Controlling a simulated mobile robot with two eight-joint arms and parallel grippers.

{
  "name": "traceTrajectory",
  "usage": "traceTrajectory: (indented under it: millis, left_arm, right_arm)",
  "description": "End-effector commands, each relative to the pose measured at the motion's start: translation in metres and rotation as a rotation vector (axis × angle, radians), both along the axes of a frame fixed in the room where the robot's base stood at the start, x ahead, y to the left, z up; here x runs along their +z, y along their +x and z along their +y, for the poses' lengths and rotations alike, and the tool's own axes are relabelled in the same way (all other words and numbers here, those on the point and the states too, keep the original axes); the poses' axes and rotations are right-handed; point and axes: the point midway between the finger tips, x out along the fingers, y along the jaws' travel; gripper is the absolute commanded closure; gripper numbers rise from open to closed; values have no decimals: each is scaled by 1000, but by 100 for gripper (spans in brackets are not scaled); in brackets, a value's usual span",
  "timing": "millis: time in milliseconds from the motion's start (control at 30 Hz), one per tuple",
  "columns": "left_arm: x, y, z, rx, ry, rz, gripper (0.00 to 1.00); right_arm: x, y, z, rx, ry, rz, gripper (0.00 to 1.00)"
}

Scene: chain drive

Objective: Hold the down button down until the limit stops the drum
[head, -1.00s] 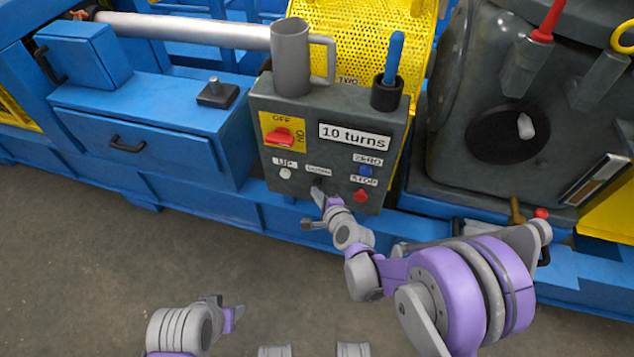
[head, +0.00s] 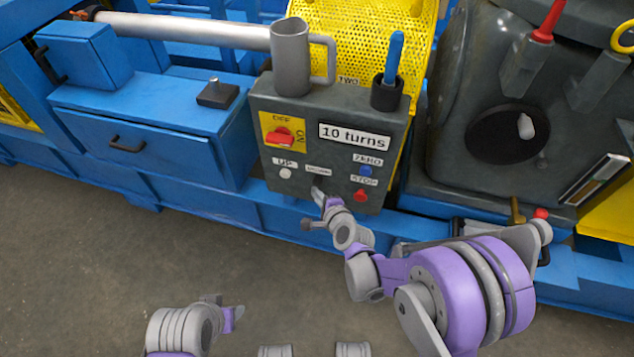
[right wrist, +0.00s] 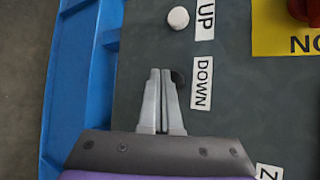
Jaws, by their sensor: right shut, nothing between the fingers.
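The grey control box (head: 335,110) stands in the middle of the head view, with a "10 turns" display (head: 354,136). The down button (right wrist: 178,78) is dark and shows partly beside the fingertips in the right wrist view, next to its DOWN label (right wrist: 201,83). My right gripper (right wrist: 160,72) is shut and empty, its tips at the button; I cannot tell if the button is pressed in. The right gripper in the head view (head: 319,192) covers the button. My left gripper (head: 232,312) is low in the head view, away from the box; its jaws are unclear.
The white UP button (head: 285,173), blue ZERO button (head: 366,171), red STOP button (head: 360,195) and red OFF/ON switch (head: 279,136) are close by. A grey mug (head: 290,60) and a dark cup (head: 386,95) with a blue-handled tool stand on the box.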

Motion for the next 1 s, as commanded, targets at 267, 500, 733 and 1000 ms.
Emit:
traceTrajectory:
  millis: [267,500,733,1000]
  left_arm:
    - [0,0,0,0,0,0,50]
    - [-1,0,0,0,0,0,50]
    - [-1,0,0,0,0,0,50]
    - [-1,0,0,0,0,0,50]
  right_arm:
    - [0,0,0,0,0,0,100]
    - [0,7,-2,0,-1,0,100]
    - [0,8,-3,0,0,0,100]
    - [0,9,-3,0,0,0,100]
